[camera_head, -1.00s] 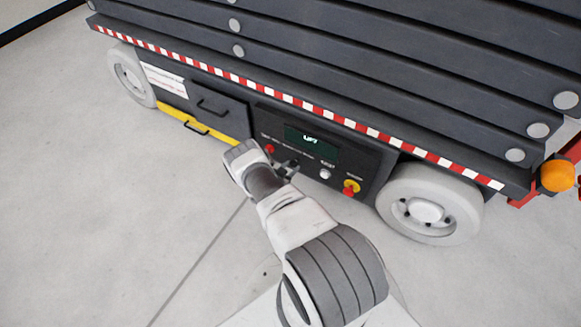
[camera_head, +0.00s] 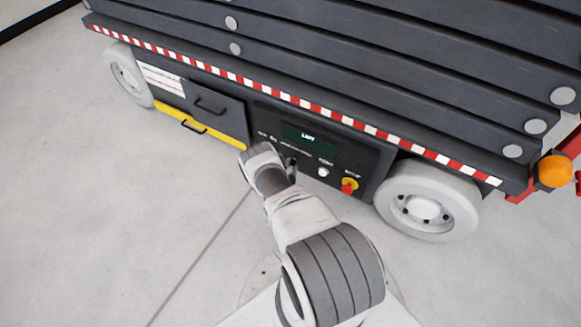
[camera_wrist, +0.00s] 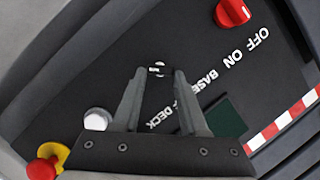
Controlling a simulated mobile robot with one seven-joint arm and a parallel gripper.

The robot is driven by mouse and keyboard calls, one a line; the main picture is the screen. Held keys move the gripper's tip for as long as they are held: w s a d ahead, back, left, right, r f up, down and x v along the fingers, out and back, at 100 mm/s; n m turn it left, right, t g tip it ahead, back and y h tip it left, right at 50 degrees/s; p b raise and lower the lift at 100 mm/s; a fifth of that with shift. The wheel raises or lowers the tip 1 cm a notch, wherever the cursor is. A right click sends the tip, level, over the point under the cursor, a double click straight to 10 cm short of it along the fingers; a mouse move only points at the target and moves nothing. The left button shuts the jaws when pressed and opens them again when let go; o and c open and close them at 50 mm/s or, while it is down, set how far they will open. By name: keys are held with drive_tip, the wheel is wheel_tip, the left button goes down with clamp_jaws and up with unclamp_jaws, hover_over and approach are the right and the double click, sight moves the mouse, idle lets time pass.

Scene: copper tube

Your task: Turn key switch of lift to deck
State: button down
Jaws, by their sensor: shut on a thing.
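The lift's dark control panel (camera_head: 340,155) faces me on the side of the machine. In the wrist view the key switch (camera_wrist: 159,67) shows only as small silvery bits between my fingertips. My gripper (camera_wrist: 160,78) is shut on it, with one grey finger on each side. The labels OFF ON and BASE OFF DECK (camera_wrist: 180,100) are printed beside it, partly covered by a finger. I cannot tell which position the key points to. In the head view my gripper (camera_head: 290,166) is at the panel below the display, and my wrist hides the key.
A red knob (camera_wrist: 233,12) is near the OFF ON label. A green display (camera_head: 308,138), a white button (camera_head: 323,172) and a red and yellow stop button (camera_head: 349,186) are on the panel. A wheel (camera_head: 424,208) is at right. Open floor lies at left.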

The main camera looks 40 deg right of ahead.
idle(0.5)
drive_tip(key=shift+c, duration=2.2)
unclamp_jaws()
